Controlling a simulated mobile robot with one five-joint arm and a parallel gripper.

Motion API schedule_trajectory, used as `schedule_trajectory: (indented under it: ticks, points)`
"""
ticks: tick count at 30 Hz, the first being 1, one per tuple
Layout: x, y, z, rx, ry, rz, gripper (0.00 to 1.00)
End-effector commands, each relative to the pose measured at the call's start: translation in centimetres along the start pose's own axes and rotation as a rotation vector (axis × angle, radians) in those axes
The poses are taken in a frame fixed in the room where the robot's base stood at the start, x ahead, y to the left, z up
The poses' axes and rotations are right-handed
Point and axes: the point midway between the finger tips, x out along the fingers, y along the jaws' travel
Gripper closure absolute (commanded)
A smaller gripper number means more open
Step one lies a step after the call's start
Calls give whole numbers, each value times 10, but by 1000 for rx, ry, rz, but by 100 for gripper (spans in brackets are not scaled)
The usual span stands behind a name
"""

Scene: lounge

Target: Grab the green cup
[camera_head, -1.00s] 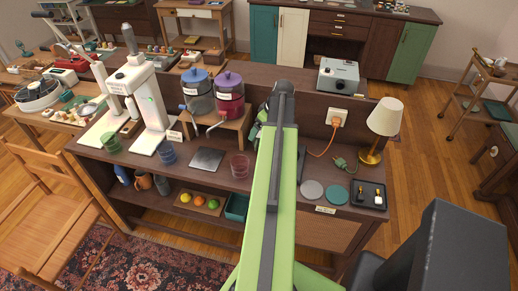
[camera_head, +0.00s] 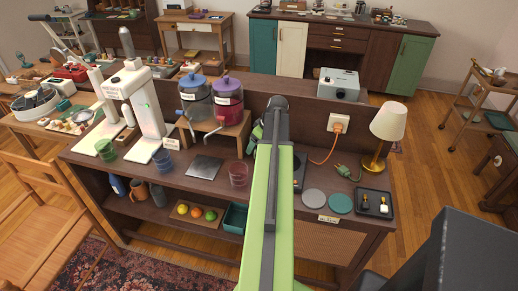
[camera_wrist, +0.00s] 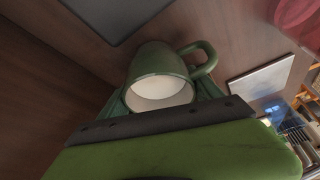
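A green mug (camera_wrist: 160,78) with a pale inside and a handle at its right shows close up in the wrist view, its mouth turned toward the camera. My gripper (camera_wrist: 165,105) is right at it, with teal fingers partly visible on both sides of the mug. Whether the fingers press on the mug cannot be told. In the head view my green arm reaches over the sideboard (camera_head: 225,185) and hides most of the gripper and the mug. A separate see-through green cup (camera_head: 107,150) stands at the left end of the sideboard.
A red glass (camera_head: 239,174), a grey plate (camera_head: 205,167) and a blue cup (camera_head: 163,160) stand left of my arm. Two drink dispensers (camera_head: 212,100) stand behind. A lamp (camera_head: 386,125), two discs (camera_head: 327,202) and a black tray (camera_head: 374,203) are to the right.

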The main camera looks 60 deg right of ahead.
Motion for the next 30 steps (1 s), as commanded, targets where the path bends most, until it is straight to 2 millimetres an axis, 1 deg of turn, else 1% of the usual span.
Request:
schedule_trajectory:
  ticks: [1,2,13,23,30]
  points:
    - [0,0,0,0,0,0,34]
    - [0,0,0,0,0,0,38]
    - [0,-1,0,-1,0,-1,86]
    - [-1,-1,-1,-2,0,-1,88]
    - [-8,-1,-4,-2,0,-1,88]
